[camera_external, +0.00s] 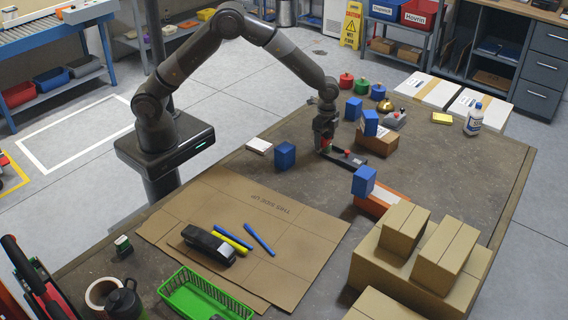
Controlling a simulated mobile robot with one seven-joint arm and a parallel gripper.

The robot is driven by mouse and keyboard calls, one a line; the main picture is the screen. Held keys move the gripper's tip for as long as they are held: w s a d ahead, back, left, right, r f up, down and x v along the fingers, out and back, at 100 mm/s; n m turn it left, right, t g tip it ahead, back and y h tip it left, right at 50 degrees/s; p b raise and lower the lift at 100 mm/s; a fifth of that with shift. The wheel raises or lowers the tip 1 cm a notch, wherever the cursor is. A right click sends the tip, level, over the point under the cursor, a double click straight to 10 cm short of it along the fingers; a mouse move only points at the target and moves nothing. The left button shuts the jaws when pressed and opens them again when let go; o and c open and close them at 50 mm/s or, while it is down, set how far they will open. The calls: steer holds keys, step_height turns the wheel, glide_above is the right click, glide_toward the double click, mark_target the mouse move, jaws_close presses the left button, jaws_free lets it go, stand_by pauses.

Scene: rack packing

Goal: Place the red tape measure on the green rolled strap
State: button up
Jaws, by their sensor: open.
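My gripper (325,148) is open and points down over the near end of a dark, narrow tray or bar (350,160) on the table. A small red and green patch shows at its fingertips; I cannot tell what it is or whether the fingers touch it. Behind it, a squat round green item (361,88), possibly the green rolled strap, stands between a red round item (346,81) and a blue one (378,92). Each has a small knob-like piece on top. I cannot pick out the red tape measure with certainty; a small red spot (347,152) shows on the dark bar.
Blue boxes stand near my gripper, at its left (285,155) and on a brown carton (378,142) at its right. Another blue box (364,181) stands nearer the front. Cartons (440,245) fill the front right. Flat cardboard (225,205) and a green basket (185,290) lie front left.

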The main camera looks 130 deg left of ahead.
step_height(320, 180, up, 12)
steer(key=shift+r, duration=0.2)
stand_by(0.4)
